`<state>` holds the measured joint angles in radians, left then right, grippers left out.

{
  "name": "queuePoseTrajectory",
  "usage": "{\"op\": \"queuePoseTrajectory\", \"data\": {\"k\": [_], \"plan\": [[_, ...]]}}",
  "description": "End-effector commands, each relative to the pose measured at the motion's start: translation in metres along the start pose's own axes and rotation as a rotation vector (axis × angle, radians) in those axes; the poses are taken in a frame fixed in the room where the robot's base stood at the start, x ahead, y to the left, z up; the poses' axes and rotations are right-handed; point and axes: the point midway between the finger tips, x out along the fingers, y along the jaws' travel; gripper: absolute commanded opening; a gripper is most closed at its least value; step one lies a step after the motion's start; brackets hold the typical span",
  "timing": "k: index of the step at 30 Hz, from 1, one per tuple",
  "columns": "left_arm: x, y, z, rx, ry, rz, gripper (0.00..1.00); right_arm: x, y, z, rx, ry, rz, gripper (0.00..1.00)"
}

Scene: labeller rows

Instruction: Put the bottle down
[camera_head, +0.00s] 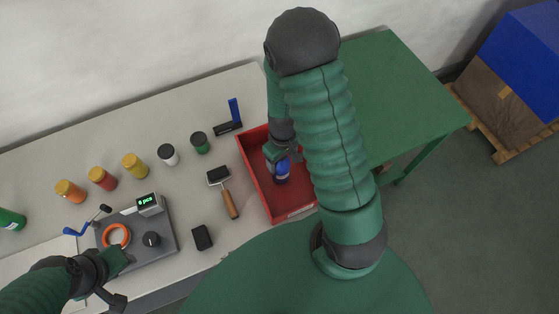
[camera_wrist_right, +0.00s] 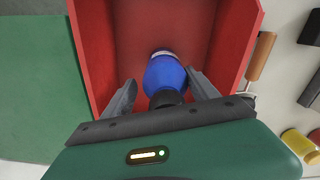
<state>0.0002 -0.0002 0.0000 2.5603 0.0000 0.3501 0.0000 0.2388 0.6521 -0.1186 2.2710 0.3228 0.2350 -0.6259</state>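A blue bottle (camera_head: 282,174) with a dark cap is inside the red crate (camera_head: 250,172). In the right wrist view the bottle (camera_wrist_right: 164,74) is between the two fingers of my right gripper (camera_wrist_right: 162,88), cap end towards the palm. A gap shows between the left-hand finger and the bottle; the other finger is close beside it. My right gripper (camera_head: 284,154) looks open around the bottle. The arm partly hides the crate in the head view. My left gripper (camera_head: 120,280) is over the front of the grey labeller base, away from the bottle; its finger opening is unclear.
The labeller (camera_head: 165,243) has an orange ring and a small display. A wooden-handled roller (camera_head: 229,200) and a black block (camera_head: 202,238) lie left of the crate. Several capped jars stand behind. A green table (camera_head: 410,100) is at right.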

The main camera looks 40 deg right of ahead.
Motion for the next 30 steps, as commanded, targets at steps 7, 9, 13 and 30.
{"op": "queuePoseTrajectory", "data": {"k": [7, 9, 13, 30], "plan": [[0.000, 0.000, 0.000, 0.001, 0.000, 0.000, 0.36, -0.002, -0.004, 0.001, -0.001, 0.001, 0.003, 0.75], [-0.002, 0.000, -0.001, 0.000, 0.000, 0.000, 0.36, -0.004, -0.005, 0.001, -0.002, 0.001, 0.004, 0.75], [-0.006, 0.000, -0.002, 0.000, 0.001, 0.000, 0.36, -0.016, -0.005, 0.000, -0.003, 0.005, 0.006, 0.75], [-0.003, 0.000, -0.001, 0.000, 0.000, 0.000, 0.36, -0.130, -0.016, 0.000, -0.008, 0.024, 0.004, 0.75]]}}
